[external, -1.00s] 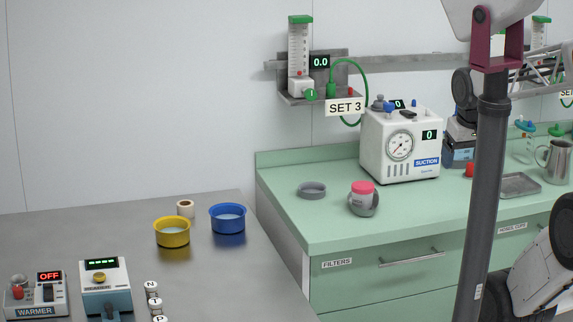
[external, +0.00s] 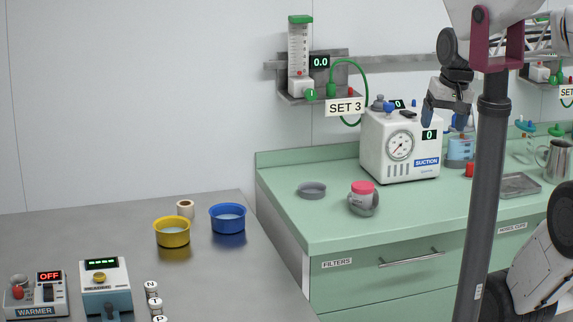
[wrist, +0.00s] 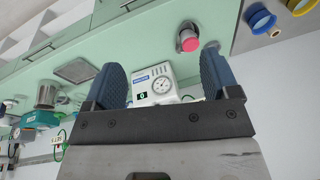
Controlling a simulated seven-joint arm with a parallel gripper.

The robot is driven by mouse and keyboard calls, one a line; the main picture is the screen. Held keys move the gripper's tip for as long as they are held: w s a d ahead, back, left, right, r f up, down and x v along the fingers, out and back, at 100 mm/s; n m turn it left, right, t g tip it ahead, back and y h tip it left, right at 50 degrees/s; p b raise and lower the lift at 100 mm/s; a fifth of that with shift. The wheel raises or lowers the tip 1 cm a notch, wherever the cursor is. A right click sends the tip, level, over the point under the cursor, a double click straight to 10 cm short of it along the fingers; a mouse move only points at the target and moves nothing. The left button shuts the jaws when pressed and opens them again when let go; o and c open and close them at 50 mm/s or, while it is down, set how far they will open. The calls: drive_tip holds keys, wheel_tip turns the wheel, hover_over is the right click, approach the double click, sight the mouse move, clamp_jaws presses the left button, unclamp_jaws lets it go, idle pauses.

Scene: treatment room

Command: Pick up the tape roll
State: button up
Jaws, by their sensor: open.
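The tape roll (external: 185,208), a small white roll with a tan centre, stands at the back of the steel table (external: 215,270), just behind and between the yellow and blue bowls. A small pale shape by the bowls at the top right of the wrist view (wrist: 275,32) looks like the same roll. My gripper (external: 445,116) is high above the green counter, in front of the suction unit, far to the right of the roll. In the wrist view, its two blue fingers (wrist: 160,68) are apart with nothing held between them.
The yellow bowl (external: 172,232) and blue bowl (external: 228,218) stand close to the roll. The suction unit (external: 400,145), a pink-lidded jar (external: 363,198) and a grey dish (external: 312,190) stand on the green counter (external: 330,225). The table's middle is clear.

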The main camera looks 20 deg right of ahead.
drive_tip(key=w+a+r+m+g+y, duration=0.1)
drive_tip(key=w+a+r+m+y, duration=0.2)
drive_tip(key=w+a, duration=0.9)
drive_tip(key=w+a+r+m+g+y, duration=0.1)
drive_tip(key=w+a+m+y, duration=0.4)
drive_tip(key=w, duration=1)
drive_tip(key=w+a+f+m+y, duration=0.2)
drive_tip(key=w+a+f+m, duration=0.15)
drive_tip(key=w+a, duration=0.9)
drive_tip(key=w+a+f+m+y, duration=0.25)
drive_tip(key=w+a+m, duration=0.25)
drive_tip(key=w+a, duration=0.7)
drive_tip(key=s+a+f, duration=0.1)
drive_tip(key=f, duration=1)
drive_tip(key=s+a+f, duration=0.1)
drive_tip(key=a+f, duration=0.1)
drive_tip(key=f, duration=1)
drive_tip(key=shift+s+g, duration=0.35)
drive_tip(key=shift+g, duration=0.05)
drive_tip(key=shift+a+n, duration=0.1)
drive_tip(key=shift+n, duration=0.15)
approach(191, 203)
drive_tip(key=x, duration=0.4)
drive_tip(key=shift+w+a, duration=0.1)
drive_tip(key=shift+a, duration=0.25)
drive_tip(key=shift+a+f, duration=0.2)
drive_tip(key=shift+a, duration=0.35)
